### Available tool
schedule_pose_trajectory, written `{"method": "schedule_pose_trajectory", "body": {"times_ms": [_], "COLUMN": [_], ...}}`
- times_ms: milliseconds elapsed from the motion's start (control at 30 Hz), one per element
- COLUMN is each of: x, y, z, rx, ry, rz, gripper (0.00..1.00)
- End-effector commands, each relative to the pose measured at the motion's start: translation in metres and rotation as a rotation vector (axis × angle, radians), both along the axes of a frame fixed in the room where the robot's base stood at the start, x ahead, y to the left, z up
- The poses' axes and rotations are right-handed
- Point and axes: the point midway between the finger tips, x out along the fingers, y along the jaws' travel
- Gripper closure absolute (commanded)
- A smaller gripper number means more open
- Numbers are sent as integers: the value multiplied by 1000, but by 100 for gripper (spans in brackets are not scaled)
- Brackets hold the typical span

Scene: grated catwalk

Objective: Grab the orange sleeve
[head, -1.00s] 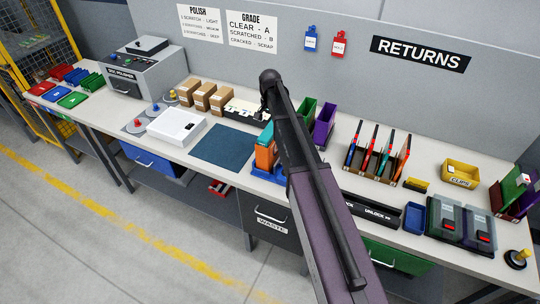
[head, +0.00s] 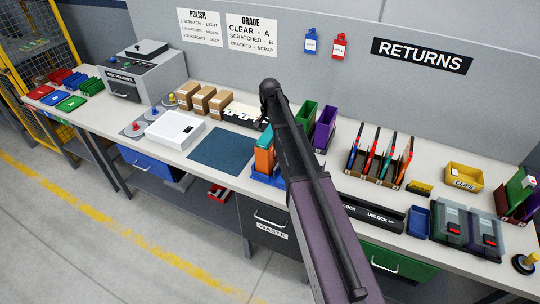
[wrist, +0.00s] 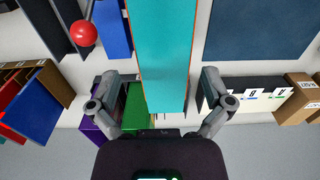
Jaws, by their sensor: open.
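The orange sleeve (head: 264,161) stands upright in a blue holder (head: 262,178) on the workbench, partly hidden by my arm in the head view. A teal sleeve (head: 268,140) stands close beside it. In the wrist view the teal face (wrist: 160,60) fills the upper middle, with thin orange edges showing along both its sides. My gripper (wrist: 159,98) is open, with one finger to each side of this teal and orange shape and visible gaps between. It holds nothing. My arm hides the gripper in the head view.
Green (head: 305,118) and purple (head: 326,127) bins stand behind the holder, near the wall. A rack of upright cases (head: 382,165) is to the right. Cardboard boxes (head: 201,98) stand at the back left. A blue mat (head: 220,150) left of the holder is bare.

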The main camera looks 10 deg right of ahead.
Motion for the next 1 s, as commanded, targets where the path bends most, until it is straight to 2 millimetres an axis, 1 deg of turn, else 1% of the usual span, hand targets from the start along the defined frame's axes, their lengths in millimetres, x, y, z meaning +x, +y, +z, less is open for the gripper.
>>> {"method": "schedule_pose_trajectory", "body": {"times_ms": [633, 800, 1000], "x": [5, 5, 5], "y": [1, 1, 1], "z": [-45, -51, -51], "rx": [0, 0, 0], "ry": [0, 0, 0], "rz": [1, 1, 1], "gripper": [0, 0, 0]}}
